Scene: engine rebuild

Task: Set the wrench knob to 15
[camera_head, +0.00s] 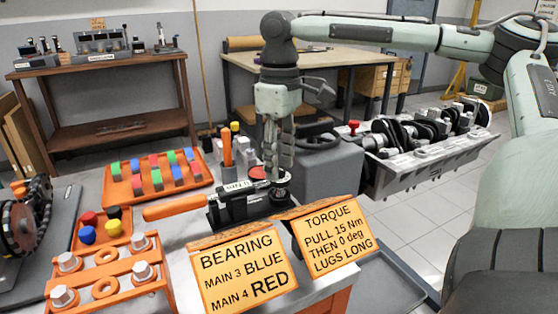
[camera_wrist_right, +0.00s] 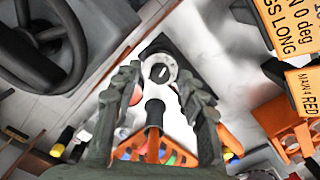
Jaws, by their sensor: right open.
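The torque wrench, with an orange handle (camera_head: 178,207), lies in a black holder (camera_head: 232,208) on the workbench. A round silver and black knob (camera_head: 280,190) is at its right end. It also shows in the right wrist view (camera_wrist_right: 160,72), with a dark grip across a pale dial; its setting is too small to read. My right gripper (camera_head: 281,168) points down just above the knob. In the right wrist view its open fingers (camera_wrist_right: 160,86) stand either side of the line to the knob, with nothing between them. My left gripper is out of view.
A torque sign (camera_head: 331,237) reads "PULL 15 Nm THEN 0 deg"; a bearing sign (camera_head: 243,268) hangs beside it. An orange tray (camera_head: 118,190) of coloured pieces is left of the wrench. The engine block (camera_head: 430,165) is at right. An orange-handled tool (camera_head: 227,147) stands upright close by.

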